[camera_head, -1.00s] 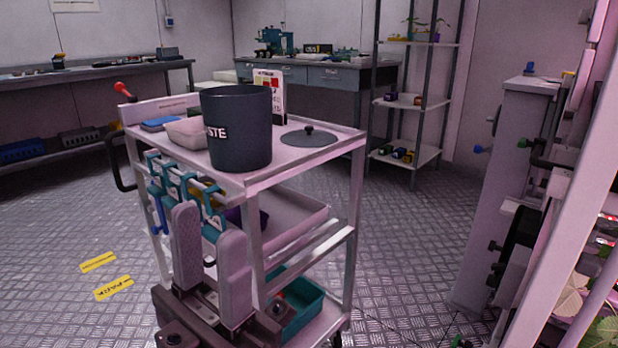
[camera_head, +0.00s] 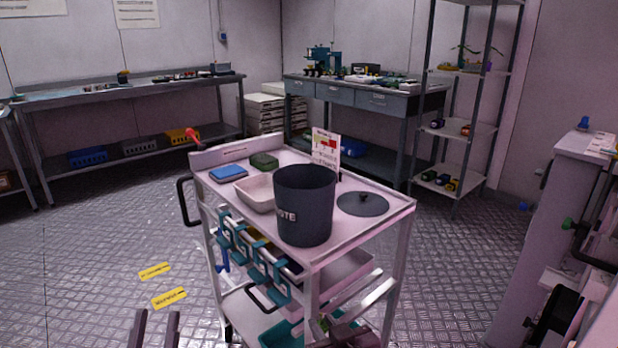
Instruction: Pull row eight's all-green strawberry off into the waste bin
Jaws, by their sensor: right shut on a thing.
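The dark waste bin (camera_head: 305,205) stands open-topped on the top of a trolley, near its front edge. My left gripper (camera_head: 155,328) is at the bottom edge, left of the trolley, with its two fingers apart and nothing between them. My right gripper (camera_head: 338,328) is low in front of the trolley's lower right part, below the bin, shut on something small. A bit of green shows at its tips, but I cannot tell clearly whether it is the strawberry. The berry rows are not in view.
The trolley top (camera_head: 345,228) also holds a pale tray (camera_head: 257,196), a blue item (camera_head: 228,173), a round grey lid (camera_head: 363,204) and a sign card (camera_head: 326,150). Teal holders (camera_head: 255,262) hang on its front. Open floor lies to the left.

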